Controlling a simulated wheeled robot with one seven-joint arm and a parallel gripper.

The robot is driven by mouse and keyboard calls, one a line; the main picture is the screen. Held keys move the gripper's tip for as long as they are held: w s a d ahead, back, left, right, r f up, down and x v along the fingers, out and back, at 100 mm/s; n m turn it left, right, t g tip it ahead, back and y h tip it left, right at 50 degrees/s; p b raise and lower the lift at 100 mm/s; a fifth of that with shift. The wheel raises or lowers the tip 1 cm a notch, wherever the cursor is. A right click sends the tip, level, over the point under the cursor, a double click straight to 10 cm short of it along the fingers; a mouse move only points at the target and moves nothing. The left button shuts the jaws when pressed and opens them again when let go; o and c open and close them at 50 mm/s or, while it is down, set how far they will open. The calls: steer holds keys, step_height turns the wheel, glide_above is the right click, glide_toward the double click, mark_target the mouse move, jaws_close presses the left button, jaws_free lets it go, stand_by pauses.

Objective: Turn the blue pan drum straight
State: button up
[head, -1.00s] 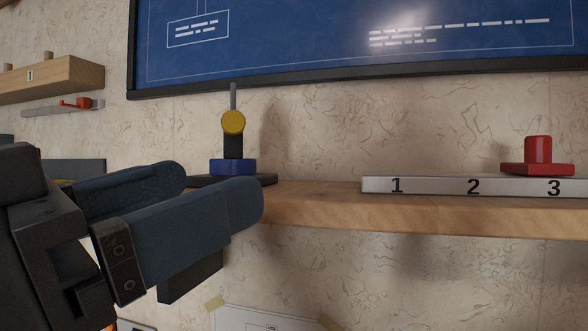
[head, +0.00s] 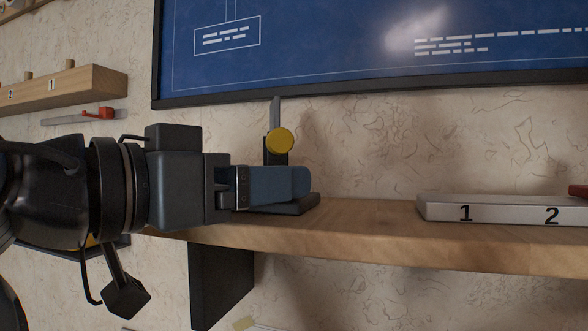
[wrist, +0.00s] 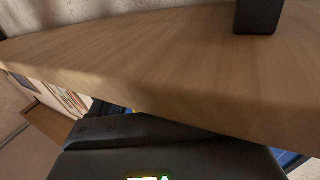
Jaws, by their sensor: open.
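The pan-tilt device stands on the wooden shelf in the head view, with a yellow knob (head: 280,141), an upright grey plate (head: 275,112) and a dark base (head: 305,204). The blue pan drum low on it is hidden behind my gripper's fingers. My gripper (head: 292,183) is level and points right, its blue-grey fingers in front of the device at drum height. Only the near finger shows clearly. I cannot tell whether a finger touches the drum, or which way the drum is turned. The wrist view shows mostly shelf.
The wooden shelf (head: 370,228) runs to the right, with a black bracket (head: 220,280) below it. A grey numbered block (head: 500,210) and part of a red object (head: 579,190) stand farther right. In the wrist view, a dark block (wrist: 258,15) stands on the shelf.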

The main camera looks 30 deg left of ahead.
steer(key=shift+w+d, duration=0.15)
steer(key=shift+w, duration=0.4)
steer(key=c, duration=1)
